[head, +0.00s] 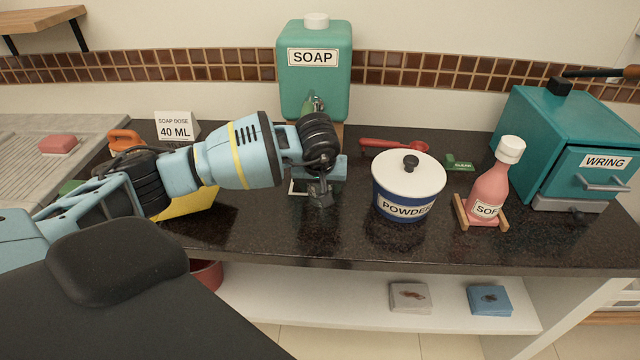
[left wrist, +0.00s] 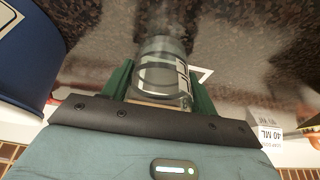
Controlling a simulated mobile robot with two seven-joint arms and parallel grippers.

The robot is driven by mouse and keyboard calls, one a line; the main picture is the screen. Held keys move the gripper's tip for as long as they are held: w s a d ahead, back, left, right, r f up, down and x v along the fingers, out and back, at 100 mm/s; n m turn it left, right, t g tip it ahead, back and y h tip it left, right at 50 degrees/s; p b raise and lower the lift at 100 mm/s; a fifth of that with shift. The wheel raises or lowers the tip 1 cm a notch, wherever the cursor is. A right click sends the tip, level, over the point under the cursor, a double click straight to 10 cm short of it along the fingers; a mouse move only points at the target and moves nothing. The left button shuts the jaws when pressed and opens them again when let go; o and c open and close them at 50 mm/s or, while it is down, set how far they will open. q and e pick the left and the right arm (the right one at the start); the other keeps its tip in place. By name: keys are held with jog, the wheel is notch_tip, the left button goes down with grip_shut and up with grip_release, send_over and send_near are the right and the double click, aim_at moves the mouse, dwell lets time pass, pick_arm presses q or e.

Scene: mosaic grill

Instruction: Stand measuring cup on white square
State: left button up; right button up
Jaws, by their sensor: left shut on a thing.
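The measuring cup (left wrist: 160,68) is clear with dark scale marks in the left wrist view. My left gripper (left wrist: 160,88) is shut on it, with a green finger on either side. In the head view my left gripper (head: 320,192) is over the counter in front of the soap dispenser, and the cup is mostly hidden there. The white square (head: 293,190) shows as a white outline on the counter, partly hidden behind the gripper. Its corner shows beside the cup in the left wrist view (left wrist: 204,73). I cannot tell whether the cup touches the counter. My right gripper is out of view.
A green soap dispenser (head: 315,75) stands behind the gripper. A blue powder jar (head: 405,200) with a white lid stands close on the right. Further right are a pink bottle (head: 490,190) and a teal wringer box (head: 550,140). A dose card (head: 176,129) stands at the left.

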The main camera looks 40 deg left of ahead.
pick_arm(q)
jog(key=shift+f, duration=0.2)
jog(key=o, duration=0.9)
jog(key=shift+r, duration=0.15)
jog(key=shift+r, duration=0.3)
jog(key=v, duration=1.1)
jog(key=shift+s+d+r+p, duration=0.1)
jog(key=shift+d+r+p, duration=0.05)
jog(key=shift+r+p, duration=0.15)
